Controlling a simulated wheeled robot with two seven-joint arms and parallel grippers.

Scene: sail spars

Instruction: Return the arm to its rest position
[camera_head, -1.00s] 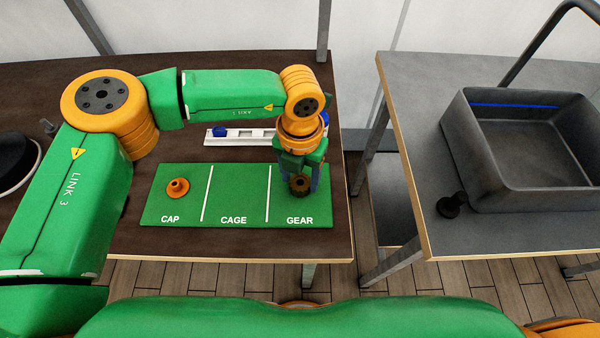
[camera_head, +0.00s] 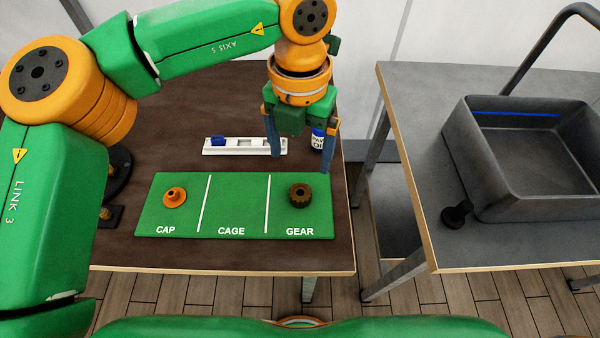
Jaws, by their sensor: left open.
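My left arm comes in from the left, and its gripper (camera_head: 300,160) hangs above the table, higher than the green mat (camera_head: 232,215). A dark brown gear (camera_head: 300,195) lies on the mat section marked GEAR, below and apart from the fingers. An orange cap (camera_head: 174,196) sits on the CAP section. The CAGE section is bare. My right gripper is not in view.
A grey table (camera_head: 410,110) at the right, across a gap, holds a grey basin (camera_head: 480,185) and a black knob-like part (camera_head: 457,213).

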